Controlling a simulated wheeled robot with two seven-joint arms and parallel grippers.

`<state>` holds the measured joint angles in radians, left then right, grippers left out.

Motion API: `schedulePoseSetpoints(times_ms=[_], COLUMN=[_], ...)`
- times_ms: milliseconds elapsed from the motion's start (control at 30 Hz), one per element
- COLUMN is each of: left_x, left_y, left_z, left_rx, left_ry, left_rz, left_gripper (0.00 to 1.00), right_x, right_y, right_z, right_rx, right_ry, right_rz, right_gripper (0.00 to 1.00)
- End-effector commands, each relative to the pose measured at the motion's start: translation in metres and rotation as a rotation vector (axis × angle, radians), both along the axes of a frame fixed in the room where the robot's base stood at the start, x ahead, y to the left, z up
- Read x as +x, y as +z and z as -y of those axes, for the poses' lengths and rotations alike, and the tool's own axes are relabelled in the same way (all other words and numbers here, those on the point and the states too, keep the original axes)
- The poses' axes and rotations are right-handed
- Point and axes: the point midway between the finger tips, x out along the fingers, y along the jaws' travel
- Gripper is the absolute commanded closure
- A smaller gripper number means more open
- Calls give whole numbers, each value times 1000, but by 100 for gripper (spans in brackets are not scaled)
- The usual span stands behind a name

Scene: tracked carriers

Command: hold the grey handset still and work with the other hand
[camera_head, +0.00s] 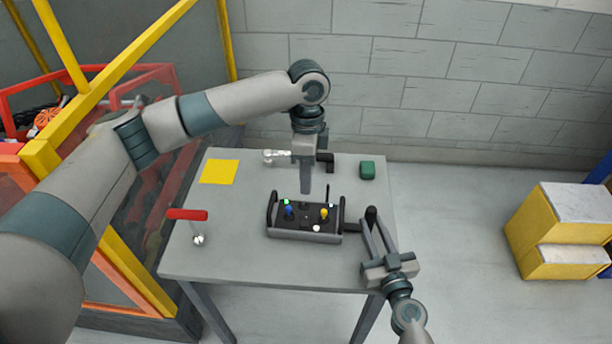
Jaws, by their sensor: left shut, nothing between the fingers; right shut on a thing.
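The grey handset (290,234) lies on the table, with a dark top face, a raised handle at its left end, and blue, yellow, green and white controls. A thin black stick rises near its right rear. My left gripper (306,191) points straight down above the middle of the handset, shut and empty. Whether its tips touch the top face, I cannot tell. My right gripper (368,226) reaches in from the lower right and is shut on a dark tab at the handset's right side. The exact contact is partly hidden by the fingers.
The grey table (235,262) also holds a yellow square (218,172), a red-handled item (187,214), a green block (367,170) and a silver piece (275,156) beside a black block. A yellow frame (110,75) stands left. Yellow boxes (560,225) stand on the floor at right.

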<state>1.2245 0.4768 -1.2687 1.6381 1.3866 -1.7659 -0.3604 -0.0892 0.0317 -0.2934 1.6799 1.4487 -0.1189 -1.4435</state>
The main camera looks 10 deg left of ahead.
Motion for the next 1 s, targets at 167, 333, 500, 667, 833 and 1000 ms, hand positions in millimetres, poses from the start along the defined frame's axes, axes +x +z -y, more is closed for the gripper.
schedulePoseSetpoints(times_ms=[167,333,500,667,833,1000], left_x=[-5,-8,-11,-13,-14,-14], left_y=[-32,-62,-87,-102,-108,-108], left_z=[0,0,1,1,1,1], left_rx=[2,2,1,1,1,1], left_ry=[1,0,0,0,0,0], left_rz=[-3,-3,-2,-1,-1,-1], left_gripper=[100,100,100,100,100,100], right_x=[0,-1,-1,-1,-1,-1], right_y=[-1,-1,-1,-1,-1,-1], right_z=[0,0,-1,-1,-1,-1], right_rx=[1,1,0,0,-1,-1], right_ry=[1,1,1,1,2,2], right_rz=[-1,-1,-1,-1,-2,-2], right_gripper=[100,100,100,100,100,100])
